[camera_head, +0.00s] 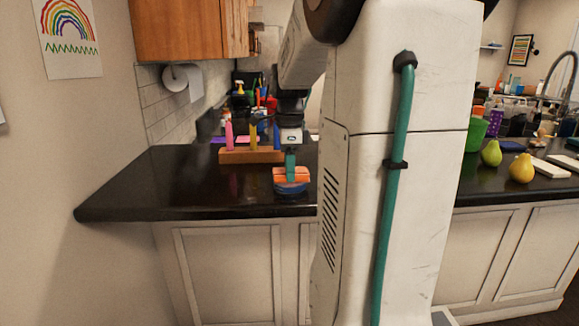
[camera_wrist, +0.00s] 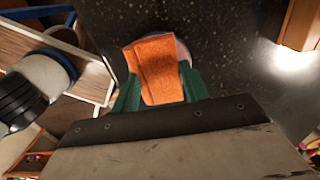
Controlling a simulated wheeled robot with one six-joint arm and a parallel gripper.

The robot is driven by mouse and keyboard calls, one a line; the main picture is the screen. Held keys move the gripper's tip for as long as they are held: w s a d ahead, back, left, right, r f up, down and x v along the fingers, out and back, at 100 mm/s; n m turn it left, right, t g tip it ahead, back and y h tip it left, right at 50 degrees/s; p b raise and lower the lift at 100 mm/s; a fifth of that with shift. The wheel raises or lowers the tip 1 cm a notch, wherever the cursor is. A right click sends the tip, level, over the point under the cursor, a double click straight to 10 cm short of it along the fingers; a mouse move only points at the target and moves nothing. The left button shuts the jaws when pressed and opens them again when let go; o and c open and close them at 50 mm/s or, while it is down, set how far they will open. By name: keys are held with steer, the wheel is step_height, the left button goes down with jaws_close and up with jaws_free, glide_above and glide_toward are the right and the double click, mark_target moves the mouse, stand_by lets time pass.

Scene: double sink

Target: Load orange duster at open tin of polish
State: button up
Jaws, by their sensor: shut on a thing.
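My gripper (camera_head: 290,169) points down over the left counter, its green fingers shut on the orange duster (camera_head: 292,174). In the wrist view the duster (camera_wrist: 155,72) is a folded orange cloth between the two green fingertips (camera_wrist: 157,90). The tin of polish (camera_head: 291,188) is a low round blue tin directly below the duster. In the wrist view only a pale part of the tin (camera_wrist: 183,50) shows beside the duster; the rest is hidden. The duster overlaps the tin in both views, and I cannot tell for sure whether they touch.
A wooden block (camera_head: 250,156) with upright coloured items stands behind and left of the tin. The dark counter (camera_head: 140,185) is clear to the left. The tin sits near the counter's front edge. Pears (camera_head: 521,168) and other items stand on the right counter.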

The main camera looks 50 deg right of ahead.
steer(key=shift+r, duration=3.5)
